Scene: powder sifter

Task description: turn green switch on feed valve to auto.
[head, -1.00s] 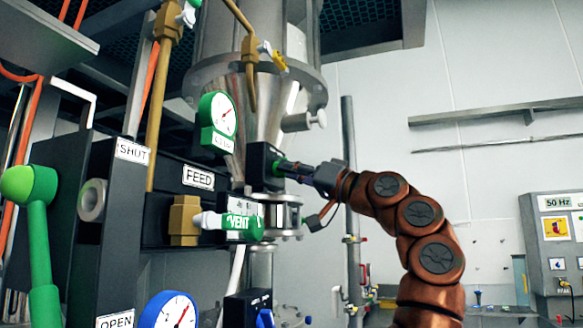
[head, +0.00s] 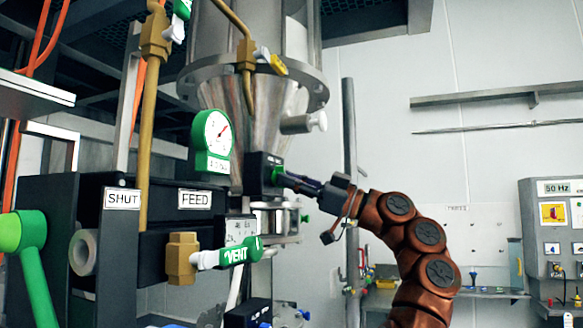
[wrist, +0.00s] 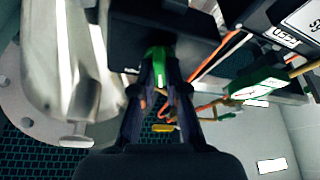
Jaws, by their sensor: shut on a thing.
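The green switch (head: 278,176) sits on the right face of a small black box (head: 262,170) below the steel hopper. My gripper (head: 287,180) reaches in from the right with its fingers at the switch. In the wrist view the green switch (wrist: 158,62) stands between the two dark fingers (wrist: 158,85), which are shut on it. The switch's inner end meets the black box (wrist: 165,40). Lettering on the box is too small to read, so the switch's setting cannot be told. The fingers hide part of the switch in the head view.
A green VENT handle (head: 240,252) sticks out below left of the box. A green gauge (head: 213,138) and FEED label (head: 195,199) are to the left. A large green lever (head: 25,235) is at far left. A steel hopper (head: 250,95) is above. The right side has open room.

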